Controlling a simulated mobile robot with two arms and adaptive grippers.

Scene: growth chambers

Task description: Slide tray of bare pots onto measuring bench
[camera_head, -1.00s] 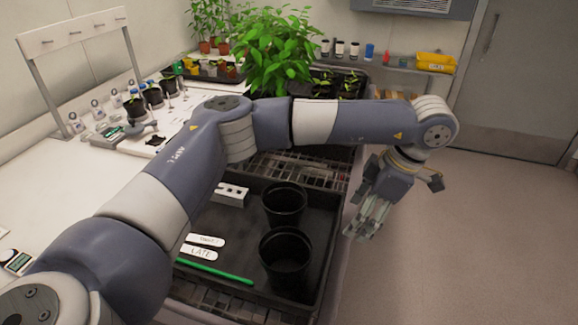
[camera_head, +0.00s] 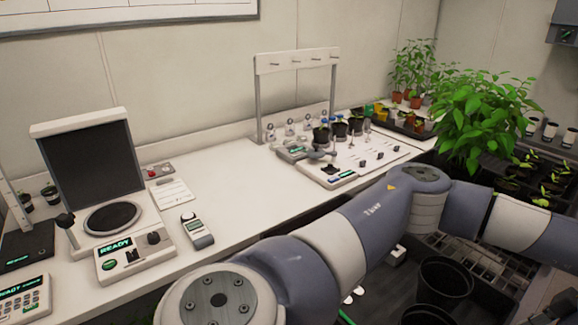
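The black tray (camera_head: 388,283) shows only in part at the lower right, behind and below my arm. A black pot (camera_head: 445,284) stands in it, and a second black pot (camera_head: 438,316) is cut off by the bottom edge. Both look empty. Parts of white labels and a green stick also show in the tray. The white measuring bench (camera_head: 250,178) runs along the wall, to the left of and behind the tray. My arm crosses above the tray and leaves the picture at the right. Neither gripper is in view.
The bench holds an instrument with a dark panel (camera_head: 92,158), a handheld meter (camera_head: 196,231) and a white board with small instruments (camera_head: 360,160). Leafy plants (camera_head: 480,115) stand at the back right. Bare bench top lies between the meter and the board.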

